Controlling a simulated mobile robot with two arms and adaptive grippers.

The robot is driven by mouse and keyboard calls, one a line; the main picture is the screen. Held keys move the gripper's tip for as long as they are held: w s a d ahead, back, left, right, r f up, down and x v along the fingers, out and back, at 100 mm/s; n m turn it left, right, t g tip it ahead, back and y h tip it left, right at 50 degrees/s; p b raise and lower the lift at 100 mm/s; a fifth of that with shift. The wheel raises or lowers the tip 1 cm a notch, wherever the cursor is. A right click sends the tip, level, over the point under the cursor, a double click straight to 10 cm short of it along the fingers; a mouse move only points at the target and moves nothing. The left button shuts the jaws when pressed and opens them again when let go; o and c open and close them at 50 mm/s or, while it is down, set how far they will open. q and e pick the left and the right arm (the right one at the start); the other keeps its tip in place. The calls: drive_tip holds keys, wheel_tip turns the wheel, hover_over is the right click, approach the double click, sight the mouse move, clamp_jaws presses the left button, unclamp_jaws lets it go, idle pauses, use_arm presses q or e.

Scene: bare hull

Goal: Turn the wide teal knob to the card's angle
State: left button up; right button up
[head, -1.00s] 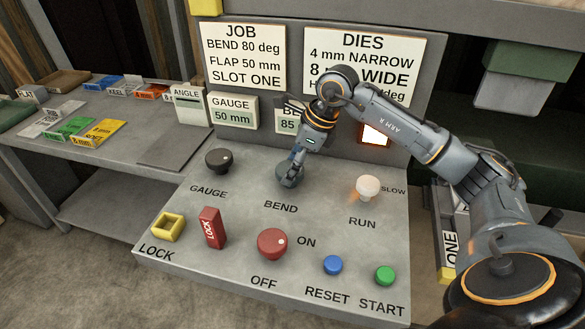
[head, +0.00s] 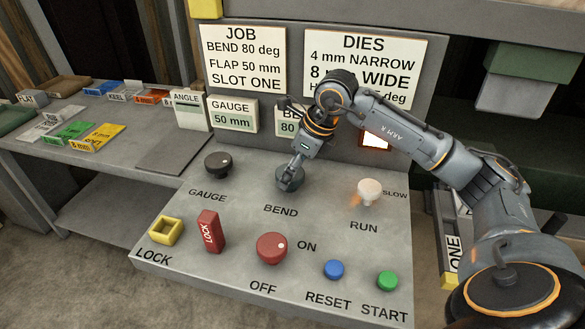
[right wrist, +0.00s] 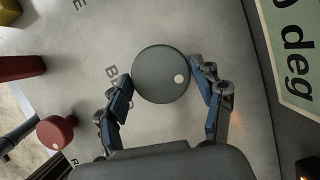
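The wide round knob (head: 289,178) above the BEND label looks dark grey-teal. It also shows in the right wrist view (right wrist: 160,74), with a pale dot near its edge. My right gripper (head: 291,181) comes down on it from above. In the right wrist view the blue-padded fingers (right wrist: 162,72) lie on opposite sides of the knob and appear to touch its rim. The JOB card (head: 244,56) reads BEND 80 deg. The bend readout (head: 287,121), partly hidden by my right arm, shows 80. My left gripper is not in view.
The grey panel also carries a dark GAUGE knob (head: 218,165), pale RUN knob (head: 369,191), red knob (head: 271,248), red LOCK block (head: 209,231), yellow socket (head: 166,230), blue button (head: 334,269) and green button (head: 387,281). A side bench (head: 150,145) stands left.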

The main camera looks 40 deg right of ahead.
drive_tip(key=shift+o, duration=0.8)
drive_tip(key=shift+r, duration=0.15)
drive_tip(key=v, duration=1.1)
drive_tip(key=shift+s+d+r, duration=0.2)
drive_tip(key=shift+r, duration=0.15)
